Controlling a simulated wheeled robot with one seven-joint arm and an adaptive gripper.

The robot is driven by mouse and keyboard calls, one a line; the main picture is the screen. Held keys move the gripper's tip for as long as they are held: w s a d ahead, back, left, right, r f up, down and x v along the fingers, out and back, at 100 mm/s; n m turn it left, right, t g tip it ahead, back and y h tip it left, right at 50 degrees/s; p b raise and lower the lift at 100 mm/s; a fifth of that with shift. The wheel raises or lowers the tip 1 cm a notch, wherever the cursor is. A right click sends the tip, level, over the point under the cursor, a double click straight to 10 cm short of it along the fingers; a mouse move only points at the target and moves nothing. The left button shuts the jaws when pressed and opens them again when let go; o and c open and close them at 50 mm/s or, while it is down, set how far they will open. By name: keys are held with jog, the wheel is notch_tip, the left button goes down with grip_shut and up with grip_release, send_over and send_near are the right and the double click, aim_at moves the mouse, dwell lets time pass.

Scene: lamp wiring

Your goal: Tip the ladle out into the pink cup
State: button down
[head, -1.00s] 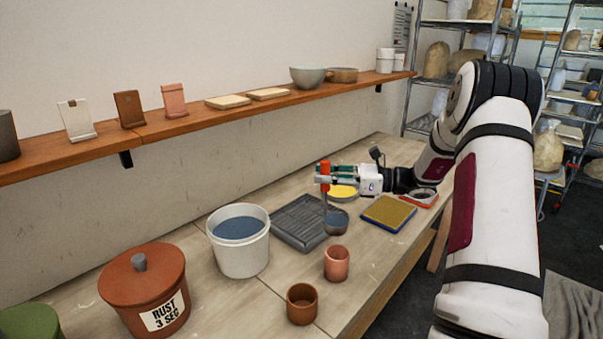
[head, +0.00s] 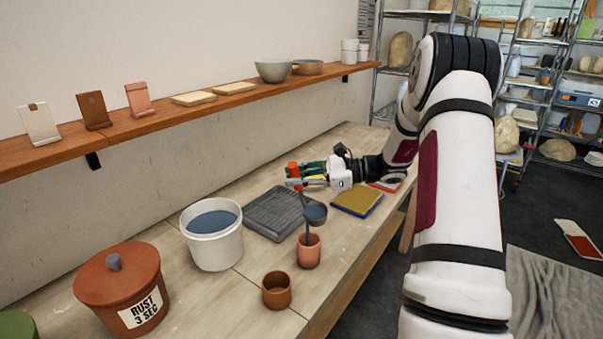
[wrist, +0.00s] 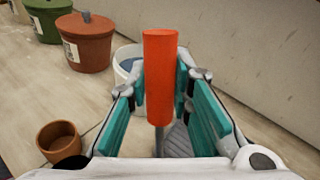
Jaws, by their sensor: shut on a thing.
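The ladle has an orange-red handle (head: 293,172) and a blue-grey bowl (head: 316,214). My gripper (head: 300,181) is shut on the handle, which also shows between the fingers in the wrist view (wrist: 160,75). The bowl is tilted above the pink cup (head: 308,253). A blue-grey stream (head: 307,232) runs from the bowl's left side down into the cup's mouth. The pink cup stands upright on the table, and its inside level cannot be seen. The wrist view does not show the pink cup or the ladle's bowl.
A brown cup (head: 277,291) stands just in front and left of the pink cup. A white bucket of blue-grey liquid (head: 216,252), a grey ribbed tray (head: 265,225) and a lidded rust pot (head: 97,289) are left. A yellow-topped pad (head: 357,201) lies to the right.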

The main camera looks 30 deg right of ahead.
jog(key=s+a+f+n+h+b, duration=0.4)
jog(key=a+f+n+h, duration=0.3)
jog(key=a+f, duration=0.2)
jog(key=shift+a+f+n+t, duration=0.15)
jog(key=shift+a+n+t, duration=0.2)
jog(key=shift+n+t, duration=0.05)
dwell(2.0)
jog(key=shift+s+f+b, duration=0.1)
jog(key=shift+f+b, duration=0.05)
jog(key=shift+b, duration=0.4)
jog(key=shift+s+a+f+n+h+b, duration=0.1)
jog(key=shift+a+f+n+h+b, duration=0.3)
jog(key=shift+b, duration=0.65)
jog(key=shift+s+f+b, duration=0.1)
jog(key=shift+f+b, duration=0.3)
jog(key=shift+b, duration=0.4)
jog(key=shift+d, duration=0.1)
dwell(1.0)
